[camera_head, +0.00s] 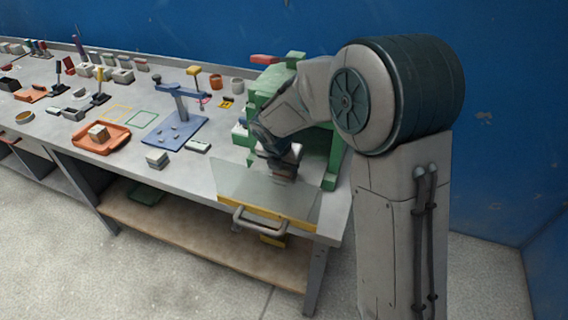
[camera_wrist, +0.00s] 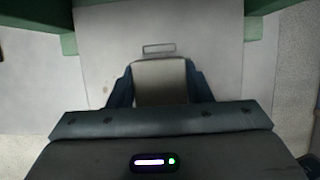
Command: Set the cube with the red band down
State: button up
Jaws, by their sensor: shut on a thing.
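My gripper (camera_head: 284,168) is low inside the green press frame (camera_head: 334,165), seen partly through a clear panel in the head view. In the wrist view my gripper (camera_wrist: 160,88) is shut on a pale grey cube (camera_wrist: 160,78), one dark finger on each side. A faint reddish patch shows at the fingertips in the head view; the band itself is not clear in the wrist view. Below the cube lies a pale flat surface (camera_wrist: 105,60) with a small outlined rectangle (camera_wrist: 159,48) just beyond the cube. I cannot tell whether the cube touches the surface.
The clear panel (camera_head: 245,185) with a yellow edge and grey handle (camera_head: 260,222) stands before the press. Green posts (camera_wrist: 68,43) flank the far side. Left on the bench are an orange tray (camera_head: 115,142), a blue stand (camera_head: 180,135) and a loose grey block (camera_head: 157,158).

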jog(key=shift+f, duration=0.2)
jog(key=o, duration=1.1)
jog(key=shift+c, duration=0.2)
jog(key=shift+r, duration=0.5)
jog(key=v, duration=1.1)
jog(key=shift+r, duration=0.25)
jog(key=shift+s, duration=0.1)
